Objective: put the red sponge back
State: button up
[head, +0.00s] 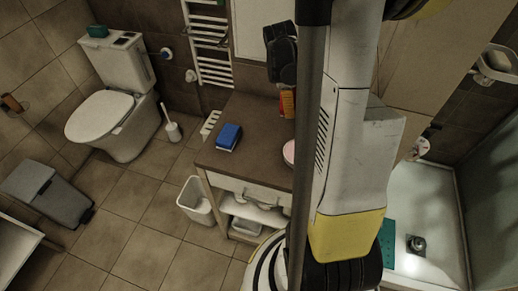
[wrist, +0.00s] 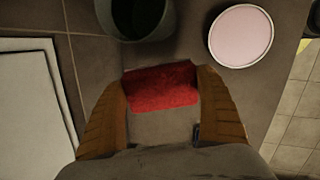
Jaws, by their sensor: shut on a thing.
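In the wrist view the red sponge (wrist: 161,87) sits between the two brown-orange fingers of my gripper (wrist: 162,85), which is shut on it. In the head view my arm hides much of the right of the counter, and the sponge cannot be made out clearly.
A pink round dish (wrist: 240,36) and a dark round cup (wrist: 140,14) stand just beyond the sponge. In the head view a blue sponge (head: 229,137) lies on the brown counter (head: 255,118). A white bin (head: 196,200) stands below it. A toilet (head: 104,115) is at the left.

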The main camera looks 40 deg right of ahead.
jog(key=s+a+y, duration=0.1)
jog(key=s, duration=0.1)
jog(key=s+a+m+y, duration=0.1)
jog(key=s+a, duration=0.1)
jog(key=s, duration=0.1)
jog(key=s+a+m+y, duration=0.1)
jog(key=s, duration=0.2)
jog(key=shift+a+f, duration=0.25)
jog(key=shift+f, duration=0.1)
jog(key=b, duration=0.5)
send_over(261, 149)
notch_tip(261, 149, down, 7)
jog(key=shift+r, duration=0.1)
notch_tip(261, 149, down, 4)
jog(key=shift+w+f+b, duration=0.1)
jog(key=shift+b, duration=0.75)
jog(key=shift+c, duration=1)
jog(key=o, duration=1.1)
jog(key=shift+o, duration=0.2)
jog(key=shift+r, duration=0.2)
